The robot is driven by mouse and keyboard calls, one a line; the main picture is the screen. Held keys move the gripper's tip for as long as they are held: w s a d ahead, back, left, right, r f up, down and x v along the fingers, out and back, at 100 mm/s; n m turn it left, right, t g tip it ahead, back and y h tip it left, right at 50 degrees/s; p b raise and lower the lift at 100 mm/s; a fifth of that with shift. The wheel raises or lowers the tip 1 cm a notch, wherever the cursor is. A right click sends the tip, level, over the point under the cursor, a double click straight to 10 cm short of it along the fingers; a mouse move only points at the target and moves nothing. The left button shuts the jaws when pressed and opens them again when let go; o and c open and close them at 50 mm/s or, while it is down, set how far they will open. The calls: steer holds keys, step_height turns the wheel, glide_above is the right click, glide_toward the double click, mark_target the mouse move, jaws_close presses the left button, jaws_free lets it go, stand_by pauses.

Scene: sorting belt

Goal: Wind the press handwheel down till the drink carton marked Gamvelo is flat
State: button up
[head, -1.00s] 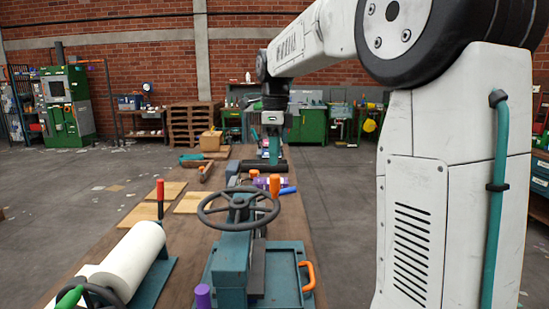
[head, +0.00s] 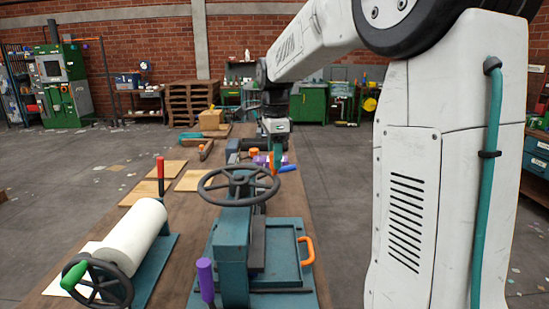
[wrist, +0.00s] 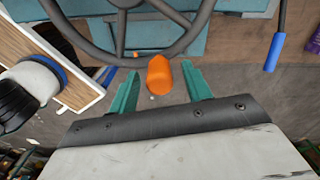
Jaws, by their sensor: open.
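The press (head: 232,245) is a teal machine on the bench in front of me. Its dark spoked handwheel (head: 205,189) lies flat on top, and it also fills the upper part of the wrist view (wrist: 95,52). An orange knob (wrist: 159,76) stands at the wheel's rim. My gripper (head: 276,166) is at the wheel's far right side. In the wrist view its teal fingers (wrist: 160,66) are open, one on each side of the knob, with gaps between. I cannot make out the drink carton marked Gamvelo; the wheel and press body block much of the bed.
A white roller (head: 135,238) with its own dark wheel and green knob (head: 75,276) stands at left. A blue-handled tool (wrist: 273,52) lies nearby. Flat boards (head: 145,191) lie farther back.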

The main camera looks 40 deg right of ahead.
steer(key=shift+f, duration=0.5)
jaws_close()
